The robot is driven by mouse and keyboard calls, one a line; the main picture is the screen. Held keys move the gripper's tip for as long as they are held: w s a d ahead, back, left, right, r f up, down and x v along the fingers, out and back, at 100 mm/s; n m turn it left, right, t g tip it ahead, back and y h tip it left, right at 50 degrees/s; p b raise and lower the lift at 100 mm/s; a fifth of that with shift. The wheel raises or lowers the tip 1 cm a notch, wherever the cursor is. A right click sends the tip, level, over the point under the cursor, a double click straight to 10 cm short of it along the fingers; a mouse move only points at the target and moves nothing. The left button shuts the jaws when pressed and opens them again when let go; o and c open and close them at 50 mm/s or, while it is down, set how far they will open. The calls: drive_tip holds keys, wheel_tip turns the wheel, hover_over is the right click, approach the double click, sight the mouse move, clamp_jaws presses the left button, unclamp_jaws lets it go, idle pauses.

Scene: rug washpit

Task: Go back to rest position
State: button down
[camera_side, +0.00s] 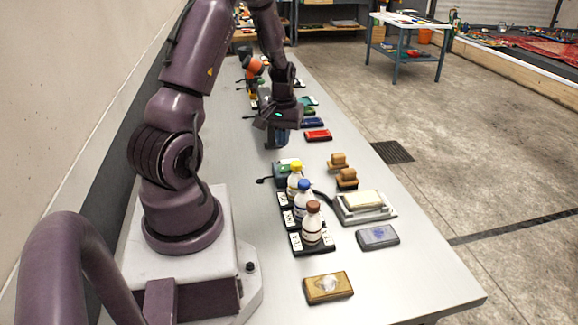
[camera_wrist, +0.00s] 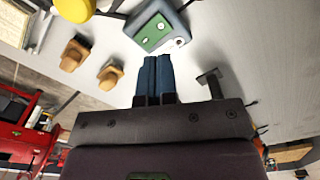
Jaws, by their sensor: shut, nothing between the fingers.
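My gripper (camera_side: 279,138) hangs above the long grey table (camera_side: 420,265), over its middle stretch. In the wrist view its two blue fingers (camera_wrist: 157,72) are pressed together with nothing between them. In the side view the fingers point down, beyond a teal-grey box (camera_side: 283,176) and left of a red flat item (camera_side: 318,135). In the wrist view the box (camera_wrist: 158,28) shows a green panel just past the fingertips, apart from them as far as I can tell.
Bottles with yellow, blue and brown caps (camera_side: 312,224) stand on black bases. Two tan-brown blocks (camera_side: 347,179), a pale block on a tray (camera_side: 364,206), a grey-blue pad (camera_side: 377,236) and a brown block (camera_side: 328,287) lie nearby. A wall runs along the left.

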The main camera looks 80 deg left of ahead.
idle(0.3)
drive_tip(key=shift+s+d, duration=0.2)
drive_tip(key=shift+d, duration=0.05)
drive_tip(key=s+d+r+m+t, duration=0.1)
drive_tip(key=d+r+m+t, duration=0.1)
drive_tip(key=d+r+m, duration=0.4)
drive_tip(key=s+d+r+m+t, duration=0.1)
drive_tip(key=d+r+m+t, duration=0.2)
drive_tip(key=d+r, duration=1.4)
drive_tip(key=d+m, duration=0.3)
drive_tip(key=d, duration=0.4)
drive_tip(key=shift+s+d+t, duration=0.15)
drive_tip(key=shift+s+t, duration=0.05)
drive_tip(key=shift+t, duration=0.1)
drive_tip(key=shift+r, duration=0.1)
